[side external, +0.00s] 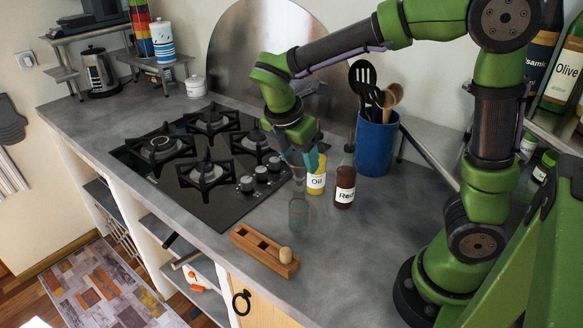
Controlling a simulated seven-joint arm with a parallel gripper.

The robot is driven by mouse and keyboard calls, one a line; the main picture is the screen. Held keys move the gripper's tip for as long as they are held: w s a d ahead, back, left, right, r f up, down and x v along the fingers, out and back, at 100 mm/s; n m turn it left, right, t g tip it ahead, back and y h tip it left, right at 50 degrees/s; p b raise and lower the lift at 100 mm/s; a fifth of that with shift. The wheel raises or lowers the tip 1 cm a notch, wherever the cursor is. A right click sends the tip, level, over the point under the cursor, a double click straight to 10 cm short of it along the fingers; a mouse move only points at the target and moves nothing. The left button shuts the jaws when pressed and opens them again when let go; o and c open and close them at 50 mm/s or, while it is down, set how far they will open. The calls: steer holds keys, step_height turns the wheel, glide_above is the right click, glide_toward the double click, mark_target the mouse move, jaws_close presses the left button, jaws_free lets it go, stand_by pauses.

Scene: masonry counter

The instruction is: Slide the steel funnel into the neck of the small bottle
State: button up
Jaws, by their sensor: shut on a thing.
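The small bottle (298,213) is clear glass and stands upright on the grey counter, left of the labelled bottles. My gripper (301,163) is above it, pointing down, with its teal fingers shut on the steel funnel (299,174). The funnel is small and pale here, and the fingers hide part of it. It is over the bottle's neck; I cannot tell whether its spout is inside the neck or just above it.
A yellow Oil bottle (316,177) and a dark red bottle (345,185) stand close on the right. A blue utensil crock (375,145) is behind them. A wooden block (262,250) with an egg-shaped item lies in front. The gas hob (205,165) is left. The right front counter is clear.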

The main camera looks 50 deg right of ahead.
steer(key=shift+f, duration=1.35)
stand_by(0.4)
steer(key=o, duration=1.4)
steer(key=shift+c, duration=0.2)
steer(key=shift+r, duration=0.1)
steer(key=v, duration=1.6)
steer(key=shift+a+r, duration=0.15)
steer(key=shift+r, duration=0.2)
